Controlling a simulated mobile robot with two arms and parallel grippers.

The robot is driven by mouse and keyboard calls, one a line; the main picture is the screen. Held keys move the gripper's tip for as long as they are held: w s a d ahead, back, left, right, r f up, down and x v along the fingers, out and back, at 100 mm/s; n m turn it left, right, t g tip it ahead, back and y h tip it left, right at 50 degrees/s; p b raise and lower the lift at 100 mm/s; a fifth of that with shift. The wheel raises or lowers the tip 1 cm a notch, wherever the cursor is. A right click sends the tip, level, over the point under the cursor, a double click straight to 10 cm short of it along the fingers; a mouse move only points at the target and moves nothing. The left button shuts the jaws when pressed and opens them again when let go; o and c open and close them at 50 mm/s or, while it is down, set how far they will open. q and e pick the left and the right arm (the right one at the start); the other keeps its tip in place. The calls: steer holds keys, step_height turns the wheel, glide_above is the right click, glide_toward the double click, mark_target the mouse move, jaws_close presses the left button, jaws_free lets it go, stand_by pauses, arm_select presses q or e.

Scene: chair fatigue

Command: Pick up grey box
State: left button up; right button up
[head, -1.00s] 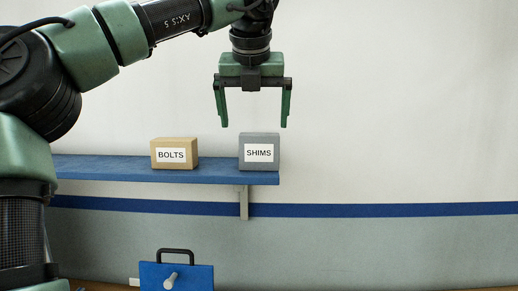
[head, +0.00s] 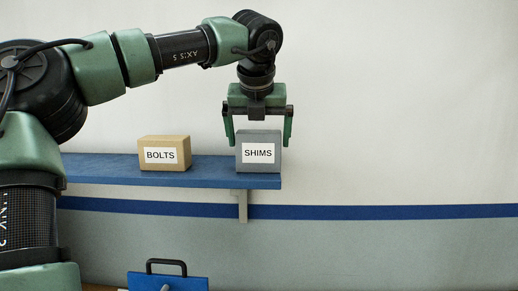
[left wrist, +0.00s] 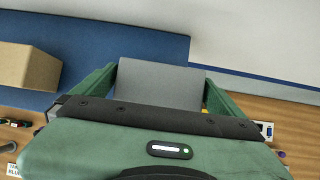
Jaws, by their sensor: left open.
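The grey box (head: 258,163), labelled SHIMS, stands upright at the right end of the blue shelf. My left gripper (head: 259,141) points down over it, open, with one finger on each side of the box's upper part. In the left wrist view the grey box (left wrist: 160,85) shows between the two green fingers (left wrist: 158,90). Whether the fingers touch its sides cannot be told. My right gripper is not in view.
A tan box (head: 164,154) labelled BOLTS stands on the blue shelf (head: 120,172), left of the grey box with a gap between. A blue case (head: 185,281) with a black handle is below. The wall to the right is clear.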

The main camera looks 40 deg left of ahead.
mark_target(259, 149)
arm_select(q)
steer(key=p+x, duration=0.1)
steer(key=x, duration=0.2)
steer(key=shift+s+f, duration=0.1)
steer(key=shift+f, duration=0.25)
steer(key=shift+f+p, duration=0.2)
steer(key=shift+p, duration=0.1)
steer(key=shift+f, duration=0.1)
steer(key=c, duration=1.2)
steer(key=shift+c, duration=0.5)
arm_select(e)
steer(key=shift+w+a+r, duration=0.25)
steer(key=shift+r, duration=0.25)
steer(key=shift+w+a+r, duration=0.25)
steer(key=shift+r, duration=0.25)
